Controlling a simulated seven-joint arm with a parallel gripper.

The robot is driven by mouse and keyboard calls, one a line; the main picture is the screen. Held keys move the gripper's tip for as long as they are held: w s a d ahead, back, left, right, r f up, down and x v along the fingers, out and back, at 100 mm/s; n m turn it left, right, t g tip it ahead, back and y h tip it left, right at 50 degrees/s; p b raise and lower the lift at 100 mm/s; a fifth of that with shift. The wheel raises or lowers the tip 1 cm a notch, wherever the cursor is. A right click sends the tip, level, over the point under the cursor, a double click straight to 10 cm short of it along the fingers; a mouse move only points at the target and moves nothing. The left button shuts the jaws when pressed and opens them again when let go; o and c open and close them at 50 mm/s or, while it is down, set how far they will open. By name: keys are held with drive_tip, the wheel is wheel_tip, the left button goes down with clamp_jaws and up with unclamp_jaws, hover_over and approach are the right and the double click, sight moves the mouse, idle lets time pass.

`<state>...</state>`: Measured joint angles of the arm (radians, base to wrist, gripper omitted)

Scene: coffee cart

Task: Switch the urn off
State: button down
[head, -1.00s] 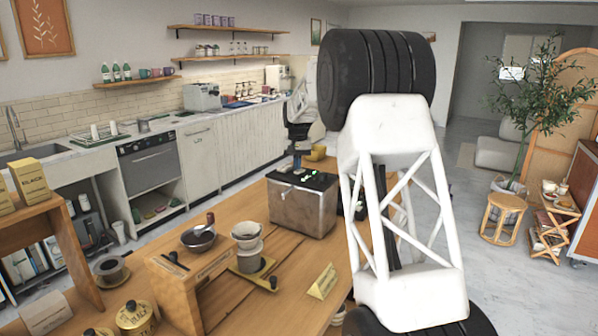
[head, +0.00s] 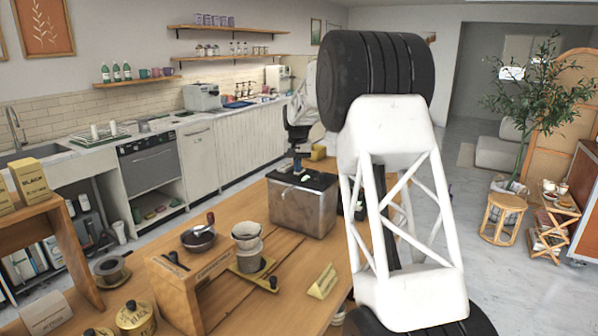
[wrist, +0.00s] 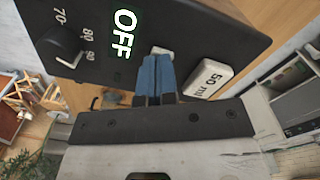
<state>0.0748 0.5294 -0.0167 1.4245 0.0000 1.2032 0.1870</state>
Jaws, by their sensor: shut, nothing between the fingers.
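The urn (head: 302,207) is a metal box with a black top panel, standing on the wooden counter. In the head view my gripper (head: 297,170) points down at the urn's top.
Left of the urn on the counter are a pour-over dripper (head: 246,233), a dark bowl with a red handle (head: 198,238) and a wooden stand (head: 185,290). A yellow sign (head: 322,281) stands in front. My white arm hides the right side.

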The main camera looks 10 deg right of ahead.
idle(0.3)
drive_tip(key=shift+r, duration=3.4)
drive_tip(key=shift+s+r, duration=0.3)
drive_tip(key=shift+s, duration=0.2)
drive_tip(key=s+a+r, duration=0.2)
drive_tip(key=s, duration=0.9)
drive_tip(key=s+a+r+n+t, duration=0.1)
drive_tip(key=s+r, duration=0.1)
drive_tip(key=s, duration=0.9)
drive_tip(key=s+a+r, duration=0.2)
drive_tip(key=s, duration=0.9)
drive_tip(key=s+f, duration=0.4)
drive_tip(key=s, duration=0.7)
drive_tip(key=s+a+f+n+t, duration=0.1)
drive_tip(key=s+f, duration=0.3)
drive_tip(key=s, duration=0.7)
drive_tip(key=s+a+f, duration=0.1)
drive_tip(key=s+f, duration=0.3)
drive_tip(key=s, duration=0.8)
drive_tip(key=shift+f+n+t, duration=0.3)
drive_tip(key=shift+n, duration=0.1)
